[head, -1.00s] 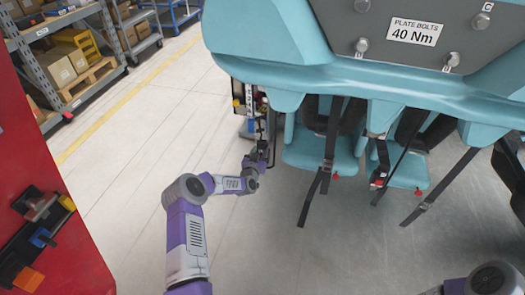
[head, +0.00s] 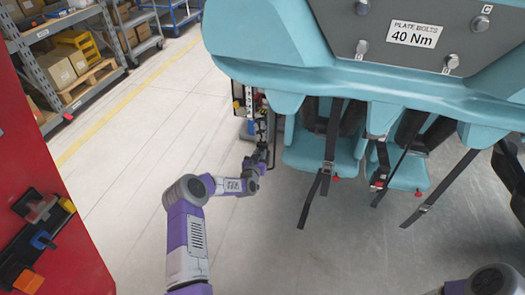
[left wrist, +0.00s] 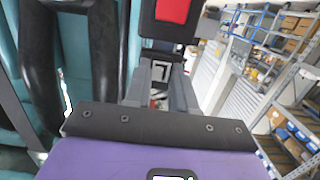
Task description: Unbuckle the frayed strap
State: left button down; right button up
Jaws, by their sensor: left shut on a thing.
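My left gripper (head: 263,150) is beside the left teal seat (head: 320,152), at its outer side. In the left wrist view its grey fingers (left wrist: 161,85) are shut at the lower end of a black buckle with a red button (left wrist: 172,12). The exact contact is hard to see. Black straps (head: 325,160) hang in front of the left seat, and another long strap (head: 440,187) hangs at the right. Fraying cannot be made out on any strap. My right gripper is out of view; only part of that arm shows at the bottom right.
The teal car body (head: 300,85) with a grey plate and bolts overhangs the seats. A second seat (head: 405,172) has red-tipped fittings. A red cabinet (head: 65,235) stands at the left, with shelving (head: 65,65) behind. The floor between is clear.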

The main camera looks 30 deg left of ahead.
aim_at(263, 139)
pick_arm(q)
jog(key=shift+r+p, duration=1.35)
jog(key=shift+r, duration=1.1)
jog(key=shift+a, duration=0.1)
jog(key=s+a+b, duration=0.3)
jog(key=a, duration=0.6)
jog(key=shift+a, duration=0.2)
dwell(0.6)
